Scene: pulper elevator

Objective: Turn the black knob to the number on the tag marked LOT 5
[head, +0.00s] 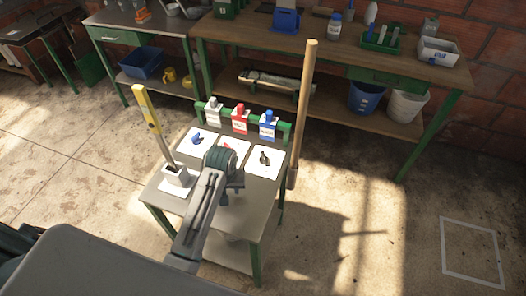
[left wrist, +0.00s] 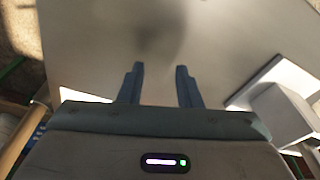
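The black knob (head: 265,158) sits on a white plate at the right of the small table's top. A blue knob (head: 197,140) is on the left plate. A red knob (head: 230,147) on the middle plate is partly hidden by my arm. Three labelled bottles, white (head: 213,109), red (head: 240,118) and blue (head: 268,125), stand in a row behind the plates. Their lettering is too small to read, so I cannot tell which is LOT 5. My left gripper (head: 236,192) is in front of the plates, apart from the black knob. The left wrist view shows its fingers (left wrist: 160,88) apart and empty above the tabletop.
A tall wooden pole (head: 301,115) rises beside the right edge. A workbench (head: 330,45) stands behind. The floor to the right is clear.

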